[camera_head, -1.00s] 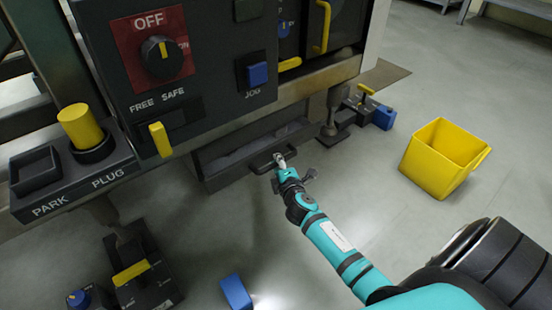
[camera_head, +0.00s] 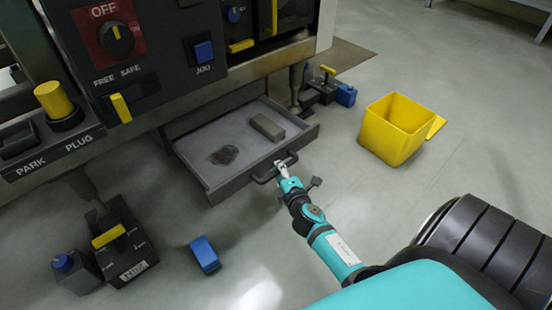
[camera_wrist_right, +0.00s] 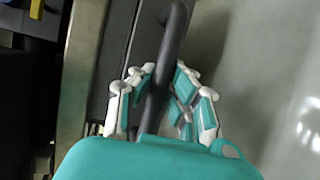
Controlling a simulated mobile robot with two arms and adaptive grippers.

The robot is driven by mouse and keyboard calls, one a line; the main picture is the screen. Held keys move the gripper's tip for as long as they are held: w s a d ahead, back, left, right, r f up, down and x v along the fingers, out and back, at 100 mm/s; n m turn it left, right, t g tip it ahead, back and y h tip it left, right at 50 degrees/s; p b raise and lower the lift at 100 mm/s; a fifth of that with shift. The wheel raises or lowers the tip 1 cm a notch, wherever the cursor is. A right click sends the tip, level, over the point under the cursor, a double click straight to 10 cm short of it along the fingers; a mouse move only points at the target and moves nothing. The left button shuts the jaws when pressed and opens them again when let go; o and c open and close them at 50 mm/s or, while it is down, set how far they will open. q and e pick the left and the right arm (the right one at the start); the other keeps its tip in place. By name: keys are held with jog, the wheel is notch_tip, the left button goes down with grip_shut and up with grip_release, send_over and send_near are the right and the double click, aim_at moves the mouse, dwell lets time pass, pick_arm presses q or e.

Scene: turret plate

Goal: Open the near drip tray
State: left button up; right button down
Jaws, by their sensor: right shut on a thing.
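The near drip tray (camera_head: 222,180) is a grey drawer low under the machine, pulled well out toward me. Inside it lie a dark stain or flat scrap (camera_head: 223,155) and a grey block (camera_head: 267,127). Its dark bar handle (camera_head: 264,177) is on the front face. My right gripper (camera_head: 283,166) is shut on this handle. In the right wrist view the handle (camera_wrist_right: 172,45) runs between the fingers of my right gripper (camera_wrist_right: 160,90). My left gripper is not in view.
A yellow bin (camera_head: 392,132) stands on the floor to the right. A blue block (camera_head: 205,254) and a dark box with a yellow handle (camera_head: 122,248) lie at front left. The machine panel (camera_head: 150,45) overhangs the tray. Floor between tray and bin is clear.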

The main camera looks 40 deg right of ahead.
jog(key=shift+s+a, duration=0.1)
jog(key=shift+s, duration=0.1)
jog(key=c, duration=1.2)
grip_release()
jog(key=shift+c, duration=0.2)
